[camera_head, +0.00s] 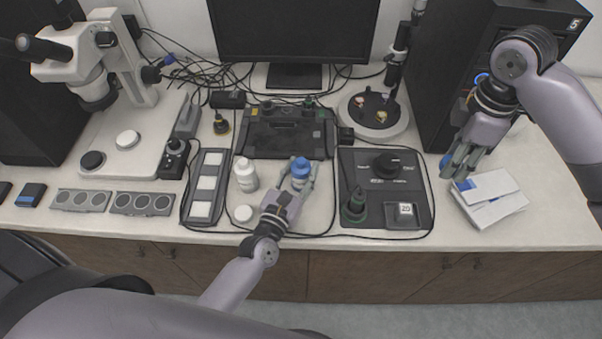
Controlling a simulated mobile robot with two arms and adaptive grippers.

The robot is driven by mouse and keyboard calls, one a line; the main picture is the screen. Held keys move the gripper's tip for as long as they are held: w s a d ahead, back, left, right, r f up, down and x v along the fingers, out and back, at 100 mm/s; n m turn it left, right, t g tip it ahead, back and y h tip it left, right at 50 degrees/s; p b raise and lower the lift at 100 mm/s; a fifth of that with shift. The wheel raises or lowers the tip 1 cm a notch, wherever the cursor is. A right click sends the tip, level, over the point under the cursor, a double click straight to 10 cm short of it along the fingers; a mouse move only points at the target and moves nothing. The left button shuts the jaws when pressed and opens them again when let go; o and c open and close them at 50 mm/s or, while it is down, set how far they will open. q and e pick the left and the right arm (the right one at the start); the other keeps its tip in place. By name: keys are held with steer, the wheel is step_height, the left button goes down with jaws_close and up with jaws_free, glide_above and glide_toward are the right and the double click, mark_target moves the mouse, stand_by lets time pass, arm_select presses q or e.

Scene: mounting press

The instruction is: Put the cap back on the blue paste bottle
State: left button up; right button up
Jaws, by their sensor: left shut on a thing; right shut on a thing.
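The blue paste bottle (300,169) stands on the bench's front middle, with a blue top and a paler lower body. My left gripper (298,178) is shut around it from the front, its fingers hiding part of the sides. I cannot tell from this view whether the blue top is a cap or the bottle's own blue. My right gripper (454,166) is at the right, above the bench beside the white papers, shut on a small blue piece (445,161), which looks like the cap but is mostly hidden by the fingers.
A white bottle (245,175) stands left of the blue one, with a white round lid (243,213) in front. A dark panel with a knob (385,165) lies between my grippers. White papers (490,197) lie at the right. A microscope (105,60) stands at the left.

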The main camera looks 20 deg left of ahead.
mark_target(299, 165)
arm_select(q)
steer(key=shift+c, duration=1.3)
steer(key=shift+r, duration=0.15)
